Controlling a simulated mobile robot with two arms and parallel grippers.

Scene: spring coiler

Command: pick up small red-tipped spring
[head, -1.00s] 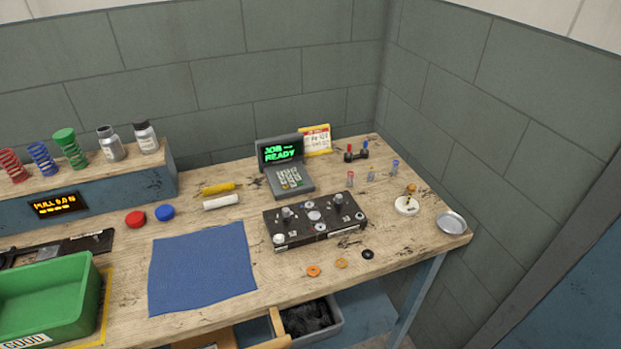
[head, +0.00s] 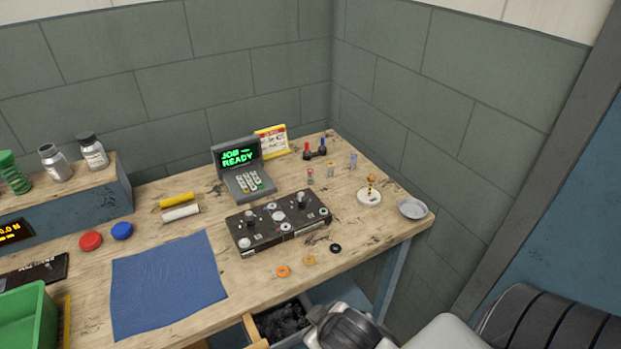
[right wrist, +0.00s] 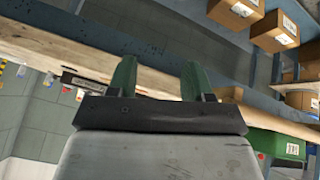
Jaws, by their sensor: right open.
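The small red-tipped spring (head: 310,176) stands on the workbench in the head view, behind the right end of the black device. A yellowish-tipped spring (head: 331,170) and a blue-tipped spring (head: 353,162) stand in a row to its right. My right gripper (right wrist: 159,68) shows in the right wrist view, with its two green fingers apart and nothing between them. The red-tipped spring is not visible in that view. My right arm shows at the bottom right of the head view, well short of the springs. My left gripper is out of view.
The black device with knobs (head: 278,219) lies in front of the springs. A white round base with an orange post (head: 369,197) and a metal dish (head: 413,209) stand to the right. A terminal (head: 242,168) and a red-and-blue-topped stand (head: 315,151) are behind.

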